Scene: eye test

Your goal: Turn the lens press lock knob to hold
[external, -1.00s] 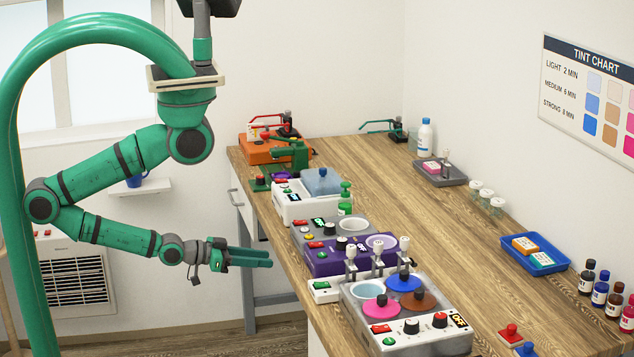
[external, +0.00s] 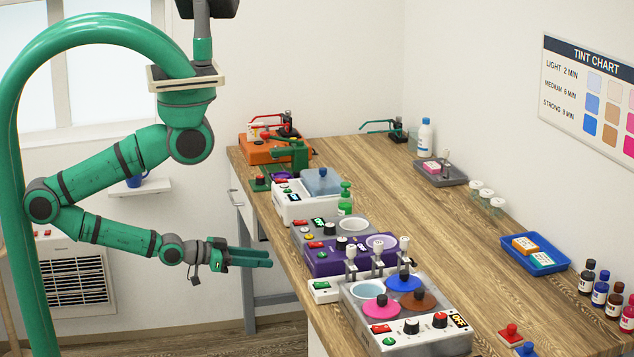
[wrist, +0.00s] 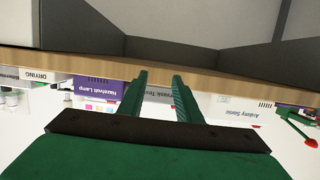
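A small green press-like device (external: 292,153) stands near the back left end of the bench, between an orange unit and a white unit; it looks like the lens press, though I cannot read a name on it. A red knob or button (external: 260,180) sits at its front left; I cannot tell whether this is the lock knob, nor read any hold mark. My gripper (external: 270,259) is in front of the bench's left edge, below the bench top, pointing right and apart from every device. In the wrist view my gripper (wrist: 160,76) shows two green fingers parted, with nothing between them.
On the wooden bench (external: 440,225), an orange unit (external: 262,150), a white bath unit (external: 300,205), a purple unit (external: 325,264) and a grey multi-pot unit (external: 440,343) line the front edge. A blue tray (external: 537,263) lies to the right. The bench's middle is clear.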

